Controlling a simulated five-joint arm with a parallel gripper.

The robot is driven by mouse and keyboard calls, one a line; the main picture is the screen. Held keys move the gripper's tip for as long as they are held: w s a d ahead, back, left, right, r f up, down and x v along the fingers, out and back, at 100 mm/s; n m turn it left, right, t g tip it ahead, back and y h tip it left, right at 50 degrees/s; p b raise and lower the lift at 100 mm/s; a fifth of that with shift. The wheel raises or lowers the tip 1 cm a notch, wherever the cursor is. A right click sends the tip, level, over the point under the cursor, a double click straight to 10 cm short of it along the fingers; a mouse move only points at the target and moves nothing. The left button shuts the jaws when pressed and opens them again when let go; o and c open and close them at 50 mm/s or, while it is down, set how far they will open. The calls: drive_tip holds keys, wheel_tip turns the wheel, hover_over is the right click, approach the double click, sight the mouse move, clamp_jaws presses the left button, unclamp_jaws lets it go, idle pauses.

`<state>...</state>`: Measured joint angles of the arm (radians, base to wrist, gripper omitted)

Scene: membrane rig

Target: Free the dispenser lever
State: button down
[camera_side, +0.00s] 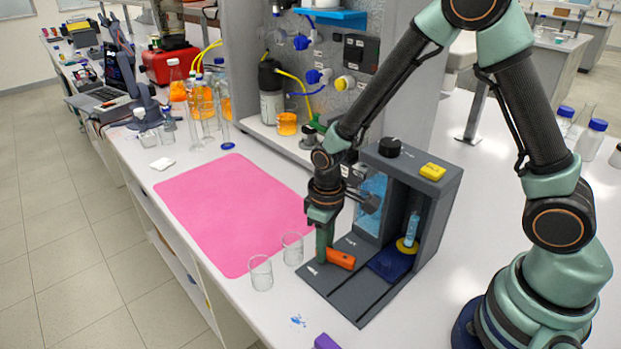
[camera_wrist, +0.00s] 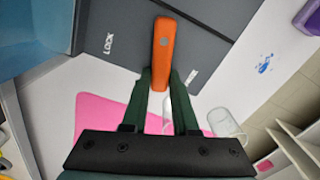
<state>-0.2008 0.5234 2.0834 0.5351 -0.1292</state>
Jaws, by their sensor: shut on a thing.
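The orange dispenser lever (camera_side: 341,258) lies low on the dark grey base plate of the dispenser (camera_side: 408,165). In the wrist view the orange lever (camera_wrist: 164,48) runs from between my fingers out over the grey base, where the word LOCK is printed to its left. My gripper (camera_side: 324,255) points down at the lever's left end. In the wrist view my gripper's green fingers (camera_wrist: 160,82) are shut on the lever's near end. The far end of the lever and how it joins the base are not clear.
Two empty glass beakers (camera_side: 261,273) stand just left of the base, near the pink mat (camera_side: 232,213). The dispenser holds a blue tank (camera_side: 370,203) and a pale blue tube over a yellow ring (camera_side: 407,246). A purple object (camera_side: 326,342) lies at the front edge.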

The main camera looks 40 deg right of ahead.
drive_tip(key=shift+s+a+n, duration=0.2)
drive_tip(key=shift+a+n, duration=0.2)
drive_tip(key=shift+n, duration=0.7)
drive_tip(key=c, duration=0.7)
unclamp_jaws()
drive_tip(key=shift+r, duration=0.15)
wheel_tip(320, 180, up, 12)
drive_tip(key=shift+f, duration=0.1)
drive_tip(key=s+d+r+m+t, duration=0.2)
drive_tip(key=r, duration=0.2)
drive_tip(key=s+d+r+m+t, duration=0.1)
drive_tip(key=s+d+r+m, duration=0.1)
drive_tip(key=d+r, duration=0.1)
drive_tip(key=s+d+r+m+t, duration=0.2)
drive_tip(key=d+r, duration=0.1)
drive_tip(key=r, duration=0.1)
drive_tip(key=shift+s+r+t, duration=0.3)
drive_tip(key=shift+s, duration=0.1)
